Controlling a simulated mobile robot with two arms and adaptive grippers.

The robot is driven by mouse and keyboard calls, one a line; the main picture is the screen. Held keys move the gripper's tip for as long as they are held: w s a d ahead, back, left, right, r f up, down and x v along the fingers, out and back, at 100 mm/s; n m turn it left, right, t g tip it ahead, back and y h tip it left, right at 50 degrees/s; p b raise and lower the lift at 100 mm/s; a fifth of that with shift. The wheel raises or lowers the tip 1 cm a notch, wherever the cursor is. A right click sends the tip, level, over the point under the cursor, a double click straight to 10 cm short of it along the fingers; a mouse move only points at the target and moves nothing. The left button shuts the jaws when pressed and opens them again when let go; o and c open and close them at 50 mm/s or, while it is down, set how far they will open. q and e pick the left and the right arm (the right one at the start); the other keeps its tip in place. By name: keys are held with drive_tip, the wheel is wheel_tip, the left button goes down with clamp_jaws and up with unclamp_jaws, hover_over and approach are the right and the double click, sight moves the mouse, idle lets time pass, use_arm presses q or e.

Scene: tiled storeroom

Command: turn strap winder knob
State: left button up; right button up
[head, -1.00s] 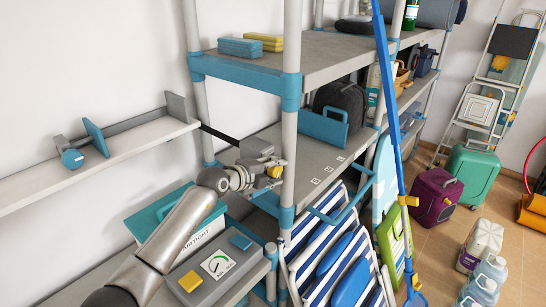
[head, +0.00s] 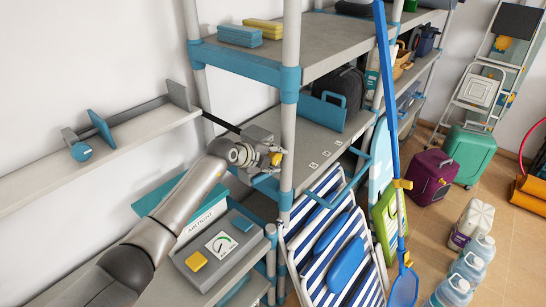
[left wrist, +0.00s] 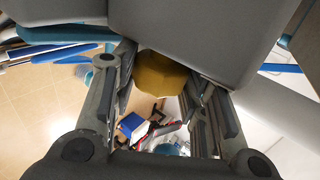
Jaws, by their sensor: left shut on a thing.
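The strap winder is a grey box (head: 258,133) on the shelf post, with a black strap running from it to the left. Its yellow knob (head: 277,158) faces down and toward me. My left gripper (head: 270,163) is at the knob, its arm reaching in from the lower left. In the left wrist view the faceted yellow knob (left wrist: 162,73) sits between the two fingers of the left gripper (left wrist: 160,95), under the grey winder body (left wrist: 210,35). The gripper is shut on the knob. My right gripper is in neither view.
The shelf post (head: 289,120) stands right beside the winder. A grey box with a dial and yellow button (head: 196,261) lies below my arm. A wall shelf (head: 100,150) is at left. Striped folded chairs (head: 325,235) and a blue pole (head: 391,120) stand to the right.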

use_arm(q)
drive_tip(key=shift+f, duration=0.1)
drive_tip(key=o, duration=0.7)
drive_tip(key=shift+o, duration=0.2)
drive_tip(key=v, duration=1.2)
